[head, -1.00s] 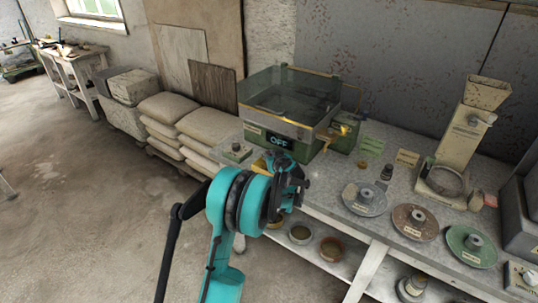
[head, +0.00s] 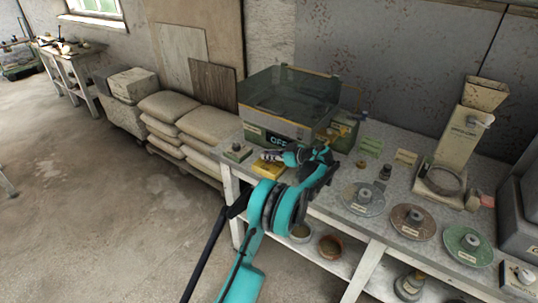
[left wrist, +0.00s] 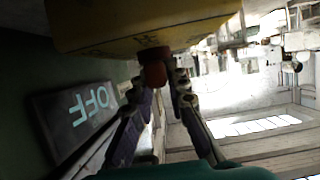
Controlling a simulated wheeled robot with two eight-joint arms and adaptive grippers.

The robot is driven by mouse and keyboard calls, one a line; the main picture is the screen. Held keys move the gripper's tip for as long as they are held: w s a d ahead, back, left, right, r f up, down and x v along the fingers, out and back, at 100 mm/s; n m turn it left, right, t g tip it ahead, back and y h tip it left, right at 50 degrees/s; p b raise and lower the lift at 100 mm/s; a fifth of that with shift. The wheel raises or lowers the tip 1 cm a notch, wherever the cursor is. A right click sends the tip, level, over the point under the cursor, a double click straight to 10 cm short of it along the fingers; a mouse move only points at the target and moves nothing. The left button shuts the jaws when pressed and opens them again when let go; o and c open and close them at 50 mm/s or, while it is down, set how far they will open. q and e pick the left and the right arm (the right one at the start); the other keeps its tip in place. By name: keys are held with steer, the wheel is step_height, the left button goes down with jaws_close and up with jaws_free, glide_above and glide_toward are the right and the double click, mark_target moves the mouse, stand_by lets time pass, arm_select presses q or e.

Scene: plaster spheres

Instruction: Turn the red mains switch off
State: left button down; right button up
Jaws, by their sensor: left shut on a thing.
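The red mains switch is a small red-brown knob (left wrist: 153,73) on a yellow box (left wrist: 140,28), seen upside down in the left wrist view. In the head view the yellow box (head: 267,169) sits at the table's front left; the knob is hidden there by the fingers. My left gripper (head: 270,156) reaches in from the right above the box, and its fingers (left wrist: 165,85) are shut on the knob. A dark display (head: 275,141) on the glass tank's front is partly covered by my arm; in the left wrist view the display (left wrist: 90,108) reads OFF.
The glass-walled tank (head: 290,100) stands right behind the box. A small grey box (head: 237,152) is to its left. Several round discs, one green (head: 467,243), and a hopper machine (head: 460,145) stand to the right. Stacked sacks (head: 168,105) lie left of the table (head: 325,200).

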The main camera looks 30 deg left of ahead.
arm_select(q)
steer(key=shift+d+f, duration=0.1)
steer(key=shift+f, duration=0.05)
steer(key=c, duration=1.5)
jaws_free()
steer(key=v, duration=1.2)
